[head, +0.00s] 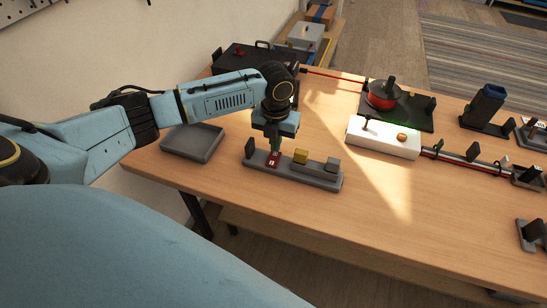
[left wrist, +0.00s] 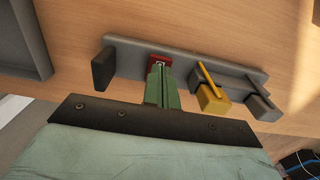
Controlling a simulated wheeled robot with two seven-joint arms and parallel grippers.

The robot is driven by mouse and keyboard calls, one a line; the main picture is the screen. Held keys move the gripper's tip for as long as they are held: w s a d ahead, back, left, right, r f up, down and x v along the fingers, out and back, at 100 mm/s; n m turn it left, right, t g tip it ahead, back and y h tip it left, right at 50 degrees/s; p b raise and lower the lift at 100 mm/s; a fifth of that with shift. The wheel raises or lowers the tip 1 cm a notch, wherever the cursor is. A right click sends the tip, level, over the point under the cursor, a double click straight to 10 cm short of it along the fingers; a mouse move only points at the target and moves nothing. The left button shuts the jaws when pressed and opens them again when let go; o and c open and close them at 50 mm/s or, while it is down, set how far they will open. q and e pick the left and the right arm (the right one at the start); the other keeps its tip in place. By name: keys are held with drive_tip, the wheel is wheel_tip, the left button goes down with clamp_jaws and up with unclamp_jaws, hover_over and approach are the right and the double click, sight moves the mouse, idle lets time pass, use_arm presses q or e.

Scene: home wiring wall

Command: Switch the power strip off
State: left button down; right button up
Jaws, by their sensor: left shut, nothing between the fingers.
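The power strip (head: 314,179) is a long grey bar on the wooden table, and it also shows in the left wrist view (left wrist: 133,55). On it sit a red switch (head: 272,162) with a white mark, a yellow block (head: 301,156) and a grey block (head: 332,164). My left gripper (head: 274,150) is shut and empty, pointing down at the red switch. In the left wrist view, the green fingertips (left wrist: 158,69) overlap the edge of the red switch (left wrist: 160,58). I cannot tell whether they touch it. My right gripper is not in view.
A grey tray (head: 192,143) lies left of the strip. The table front is clear.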

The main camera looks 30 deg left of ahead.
sight(275, 154)
use_arm(q)
drive_tip(key=shift+f+b, duration=0.45)
drive_tip(key=shift+f, duration=0.55)
idle(0.8)
wheel_tip(275, 154, up, 2)
drive_tip(key=p, duration=0.2)
drive_tip(key=shift+r+p, duration=0.25)
drive_tip(key=shift+p, duration=0.1)
drive_tip(key=shift+r+p, duration=0.6)
drive_tip(key=shift+p, duration=0.05)
wheel_tip(275, 154, up, 2)
drive_tip(key=p, duration=0.2)
drive_tip(key=shift+r+p, duration=0.2)
drive_tip(key=shift+p, duration=0.15)
drive_tip(key=shift+r+p, duration=0.6)
drive_tip(key=shift+f, duration=0.1)
